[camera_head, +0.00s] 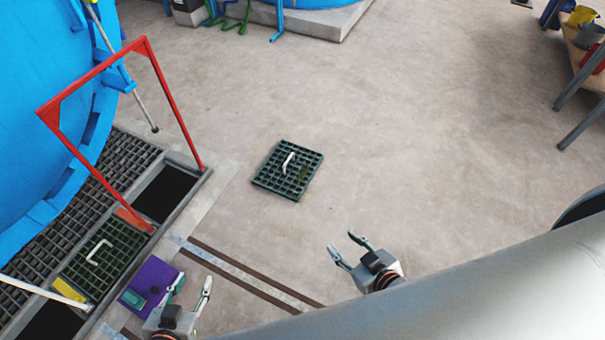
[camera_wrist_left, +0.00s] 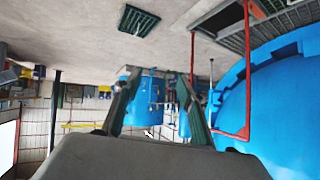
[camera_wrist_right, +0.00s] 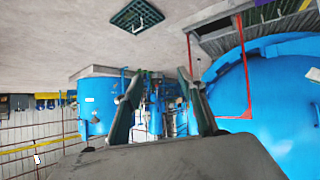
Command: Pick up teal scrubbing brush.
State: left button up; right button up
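A small teal block, which looks like the scrubbing brush (camera_head: 132,299), lies on the left part of a purple flat-topped object (camera_head: 153,277) at the lower left of the head view. Its bristles cannot be made out. My left gripper (camera_head: 191,284) is just right of the purple object, open and empty, with one finger overlapping its right edge in the picture. My right gripper (camera_head: 345,246) is open and empty over bare floor, further right. Both wrist views show spread fingers, of the left gripper (camera_wrist_left: 152,82) and the right gripper (camera_wrist_right: 158,80), with no brush in view.
A floor trench with dark openings and a loose grate (camera_head: 103,253) runs along the left. A red frame (camera_head: 95,75) stands over it, beside the big blue vessel (camera_head: 45,120). Another green grate (camera_head: 288,169) lies on the otherwise clear middle floor.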

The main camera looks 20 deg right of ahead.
aim_at(137, 301)
jog(key=u, duration=1.6)
jog(key=i+l+z, duration=0.4)
jog(key=i+l, duration=0.3)
jog(key=i, duration=0.15)
